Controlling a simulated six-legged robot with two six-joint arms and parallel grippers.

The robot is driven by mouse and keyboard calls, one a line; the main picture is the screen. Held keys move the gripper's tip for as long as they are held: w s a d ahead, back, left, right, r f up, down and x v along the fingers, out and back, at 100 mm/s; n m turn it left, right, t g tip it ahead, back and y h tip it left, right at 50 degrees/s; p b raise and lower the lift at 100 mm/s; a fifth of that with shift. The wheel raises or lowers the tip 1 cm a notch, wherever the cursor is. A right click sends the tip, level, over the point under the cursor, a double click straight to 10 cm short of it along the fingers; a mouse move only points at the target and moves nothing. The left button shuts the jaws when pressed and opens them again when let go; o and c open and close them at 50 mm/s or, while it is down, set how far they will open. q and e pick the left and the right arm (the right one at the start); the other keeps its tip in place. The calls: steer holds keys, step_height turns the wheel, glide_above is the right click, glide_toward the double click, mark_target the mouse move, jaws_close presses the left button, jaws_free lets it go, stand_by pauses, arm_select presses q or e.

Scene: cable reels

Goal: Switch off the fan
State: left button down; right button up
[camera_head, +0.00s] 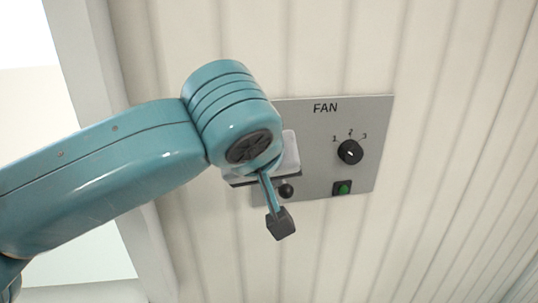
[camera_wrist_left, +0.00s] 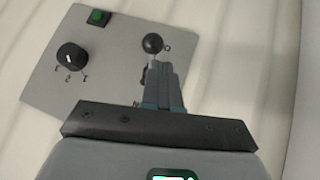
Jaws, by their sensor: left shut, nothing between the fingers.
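The grey fan panel (camera_head: 312,150) is on the wall, marked FAN at its top. It carries a black rotary knob (camera_head: 350,152) with marks 1, 2, 3, a green lit button (camera_head: 342,188) and a black ball-ended lever (camera_head: 286,190). In the left wrist view the panel (camera_wrist_left: 110,60) is upside down, with the ball (camera_wrist_left: 152,43) just beyond my fingertips, next to an "O" mark. My left gripper (camera_head: 281,222) is shut and empty in front of the panel's lower left, beside the ball. Contact cannot be told. The lever's stem is mostly hidden. My right gripper is not in view.
The panel sits on a pale ribbed wall (camera_head: 440,120). A white post or frame edge (camera_head: 95,60) stands at the left, with a bright opening beside it. The space right of the panel is clear.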

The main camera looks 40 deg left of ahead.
arm_select(q)
steer(key=shift+r+p, duration=0.55)
steer(key=shift+r, duration=0.2)
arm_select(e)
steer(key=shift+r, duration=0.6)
arm_select(q)
steer(key=shift+r, duration=0.1)
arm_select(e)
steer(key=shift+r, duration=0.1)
